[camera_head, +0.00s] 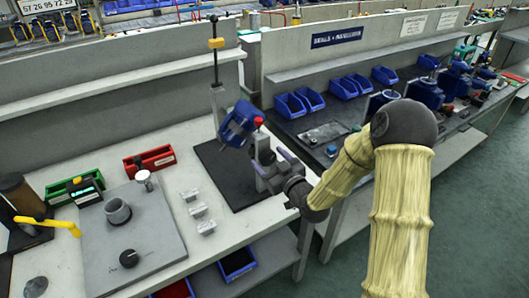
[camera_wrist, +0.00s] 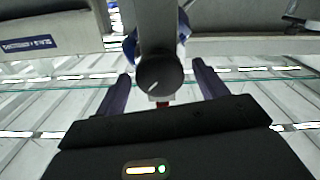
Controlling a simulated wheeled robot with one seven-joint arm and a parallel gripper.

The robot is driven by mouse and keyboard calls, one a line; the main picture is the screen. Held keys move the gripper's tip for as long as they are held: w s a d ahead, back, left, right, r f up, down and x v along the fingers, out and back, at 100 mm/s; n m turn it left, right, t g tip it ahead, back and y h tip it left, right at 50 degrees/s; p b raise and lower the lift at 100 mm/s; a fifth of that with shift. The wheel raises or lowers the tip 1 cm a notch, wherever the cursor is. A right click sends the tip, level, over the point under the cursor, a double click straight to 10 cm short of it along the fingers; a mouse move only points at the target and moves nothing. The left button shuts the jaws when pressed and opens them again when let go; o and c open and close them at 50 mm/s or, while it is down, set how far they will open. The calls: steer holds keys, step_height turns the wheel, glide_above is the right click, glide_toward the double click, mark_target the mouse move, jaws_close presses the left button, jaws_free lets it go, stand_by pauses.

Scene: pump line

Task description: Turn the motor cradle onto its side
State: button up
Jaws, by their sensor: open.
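The motor cradle stands over the black mat on the bench in the head view. A blue motor (camera_head: 238,123) with a red end is tilted in it, and a grey arm or post (camera_head: 262,146) shows below and right of it. My gripper (camera_head: 267,158) is at this grey part, its purple fingers spread apart. In the wrist view, a dark round knob (camera_wrist: 160,74) with a white mark lies between the fingers of my gripper (camera_wrist: 160,85), with gaps on both sides. Blue parts show behind it. I cannot tell whether either finger touches it.
The black mat (camera_head: 221,184) lies under the fixture. An upright post with a yellow block (camera_head: 216,43) stands behind. Several small metal blocks (camera_head: 198,210), a grey plate (camera_head: 150,258), and red (camera_head: 150,160) and green (camera_head: 72,190) bins are to the left. The bench front edge is near my arm.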

steer(key=shift+x, duration=1.75)
steer(key=shift+c, duration=0.4)
